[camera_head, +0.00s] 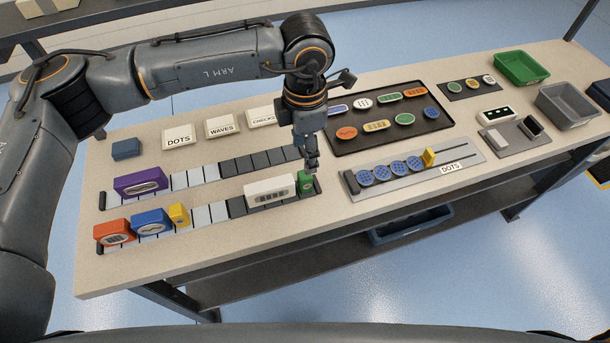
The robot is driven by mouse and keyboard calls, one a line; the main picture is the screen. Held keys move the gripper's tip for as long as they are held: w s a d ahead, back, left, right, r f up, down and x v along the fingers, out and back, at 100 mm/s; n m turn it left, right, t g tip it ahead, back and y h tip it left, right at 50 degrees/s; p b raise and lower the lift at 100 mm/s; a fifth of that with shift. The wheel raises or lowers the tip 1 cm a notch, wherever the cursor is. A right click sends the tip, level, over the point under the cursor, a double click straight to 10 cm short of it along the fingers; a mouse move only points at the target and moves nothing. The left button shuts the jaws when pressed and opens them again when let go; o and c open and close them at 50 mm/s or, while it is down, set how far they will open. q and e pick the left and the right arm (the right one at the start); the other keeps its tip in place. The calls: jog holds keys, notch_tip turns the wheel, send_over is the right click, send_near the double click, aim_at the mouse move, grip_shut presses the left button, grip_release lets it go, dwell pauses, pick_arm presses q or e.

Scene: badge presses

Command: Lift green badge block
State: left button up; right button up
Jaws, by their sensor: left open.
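The green badge block (305,185) stands at the right end of the front rail (218,212), just right of a white block (269,191). My left gripper (312,164) points down right above the green block, with its fingertips close to the block's top. Its jaws are open; whether the fingers touch the block I cannot tell. The gripper hides part of the area behind it. My right gripper is not in view.
Orange (115,233), blue (152,223) and yellow (179,215) blocks share the front rail. A purple block (141,182) sits on the rear rail. A dark tray of badges (432,128) and a dots rack (452,170) lie to the right. Word cards (223,126) stand behind.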

aim_at(305, 180)
pick_arm(q)
notch_tip(305, 180, down, 7)
jog(key=shift+r+p, duration=0.2)
jog(key=shift+p, duration=0.5)
jog(key=f, duration=0.1)
jog(key=f+p, duration=0.1)
jog(key=f, duration=0.1)
jog(key=f+p, duration=0.1)
jog(key=shift+w+f, duration=0.35)
jog(key=shift+f, duration=0.35)
grip_shut()
